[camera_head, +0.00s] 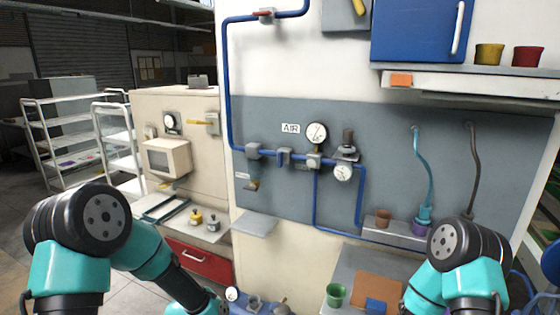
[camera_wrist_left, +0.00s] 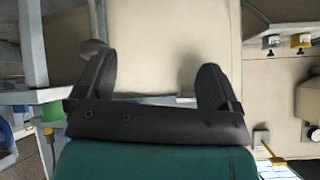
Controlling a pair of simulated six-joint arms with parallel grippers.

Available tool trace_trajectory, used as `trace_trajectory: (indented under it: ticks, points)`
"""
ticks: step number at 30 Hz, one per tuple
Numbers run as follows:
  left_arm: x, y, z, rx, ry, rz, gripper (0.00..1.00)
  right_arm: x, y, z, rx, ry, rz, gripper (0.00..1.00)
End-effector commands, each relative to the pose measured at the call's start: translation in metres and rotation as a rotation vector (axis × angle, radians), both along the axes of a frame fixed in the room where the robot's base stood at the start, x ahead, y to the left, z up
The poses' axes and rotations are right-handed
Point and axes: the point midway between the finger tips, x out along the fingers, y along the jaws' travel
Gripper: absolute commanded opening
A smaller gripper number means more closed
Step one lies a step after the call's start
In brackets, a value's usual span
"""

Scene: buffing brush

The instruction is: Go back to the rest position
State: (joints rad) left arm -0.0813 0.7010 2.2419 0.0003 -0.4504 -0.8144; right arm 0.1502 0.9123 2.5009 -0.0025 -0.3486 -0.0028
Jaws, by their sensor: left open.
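My left gripper (camera_wrist_left: 154,80) shows in the left wrist view with its two dark fingers spread wide apart. Nothing is between the fingers; a pale beige surface lies behind them. In the head view my left arm comes in from the left and bends down to the bottom edge, where its gripper is not visible. My right arm comes up at the lower right with its elbow raised, and its gripper is out of view. I cannot make out a buffing brush in either view.
A wall panel (camera_head: 270,125) with blue pipes and gauges stands ahead. A green cup (camera_head: 336,295), a brown board (camera_head: 378,289) and a blue block (camera_head: 375,306) lie at the lower right. A beige cabinet (camera_head: 190,120) with a red drawer (camera_head: 198,262) stands left of centre.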

Motion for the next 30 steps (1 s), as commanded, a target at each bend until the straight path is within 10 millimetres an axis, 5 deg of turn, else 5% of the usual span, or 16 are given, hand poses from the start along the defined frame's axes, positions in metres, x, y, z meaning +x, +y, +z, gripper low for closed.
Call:
trace_trajectory:
  ticks: [6, 12, 15, 30]
  points:
    - [-0.096, 0.029, -0.089, -0.169, 0.395, 0.301, 0.87, 0.000, 0.000, 0.000, 0.000, 0.000, 0.000, 0.43]
    - [-0.184, 0.044, -0.138, -0.279, 0.713, 0.598, 0.87, 0.000, 0.000, 0.000, 0.000, 0.000, 0.000, 0.43]
    - [-0.211, 0.047, -0.147, -0.304, 0.804, 0.695, 0.87, 0.000, 0.000, 0.000, 0.000, 0.000, 0.000, 0.43]
    - [-0.223, 0.047, -0.151, -0.316, 0.847, 0.745, 0.87, 0.000, 0.000, 0.000, 0.000, 0.000, 0.000, 0.43]
